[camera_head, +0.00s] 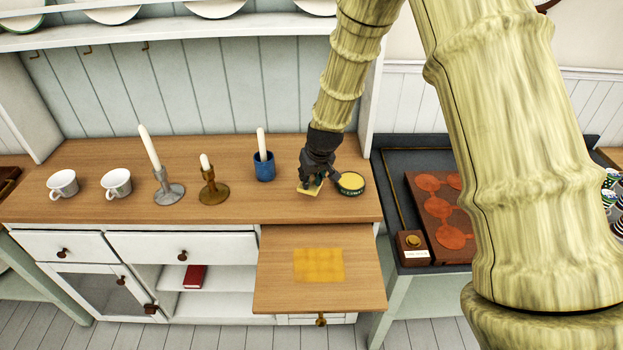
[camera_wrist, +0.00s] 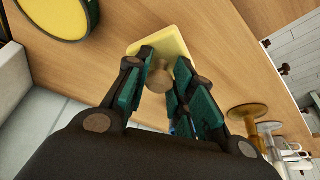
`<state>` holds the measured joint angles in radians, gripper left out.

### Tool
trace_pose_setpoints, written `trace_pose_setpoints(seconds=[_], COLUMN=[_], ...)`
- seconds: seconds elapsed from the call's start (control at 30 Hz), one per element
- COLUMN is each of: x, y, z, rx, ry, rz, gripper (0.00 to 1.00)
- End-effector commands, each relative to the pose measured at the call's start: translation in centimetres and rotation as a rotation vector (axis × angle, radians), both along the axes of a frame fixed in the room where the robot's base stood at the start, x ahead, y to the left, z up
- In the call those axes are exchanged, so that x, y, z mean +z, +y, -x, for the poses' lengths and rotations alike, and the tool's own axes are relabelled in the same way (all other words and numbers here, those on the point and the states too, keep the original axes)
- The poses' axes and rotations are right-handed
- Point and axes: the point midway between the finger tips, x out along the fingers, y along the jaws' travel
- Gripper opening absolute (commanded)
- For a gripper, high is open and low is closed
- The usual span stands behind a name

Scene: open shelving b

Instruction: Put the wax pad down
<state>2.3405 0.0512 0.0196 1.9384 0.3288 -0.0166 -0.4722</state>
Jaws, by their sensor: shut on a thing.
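The wax pad is a pale yellow square (camera_head: 309,189) with a round wooden knob (camera_wrist: 158,76) on top, seen in the wrist view. My gripper (camera_head: 315,172) is over the right part of the wooden counter, with its fingers closed around the knob. The pad is below the fingers, just left of a round tin with a yellow top (camera_head: 350,182). I cannot tell whether the pad touches the counter or hangs slightly above it. The fingers hide part of the pad in both views.
A pull-out board (camera_head: 275,290) below the counter bears a yellow patch (camera_head: 319,265). A blue cup with a candle (camera_head: 264,168), two candlesticks (camera_head: 213,192) and two white cups (camera_head: 116,183) stand to the left. A dark side table (camera_head: 400,170) is at right.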

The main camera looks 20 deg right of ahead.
Motion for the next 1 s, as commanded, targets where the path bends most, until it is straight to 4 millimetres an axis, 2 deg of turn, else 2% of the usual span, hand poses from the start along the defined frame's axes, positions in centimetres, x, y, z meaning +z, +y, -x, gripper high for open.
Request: trace_pose_setpoints(seconds=[0.2,0.37,0.7,1.0], x=[-0.2,-0.8,-3.5,-3.8], y=[-0.6,-0.6,-0.6,-0.6], z=[-1.2,-1.2,-1.2,-1.2], rx=[0.000,0.000,0.000,0.000], ry=[0.002,0.002,0.001,0.000], rz=[0.000,-0.001,0.000,0.000], gripper=[0.05,0.05,0.05,0.05])
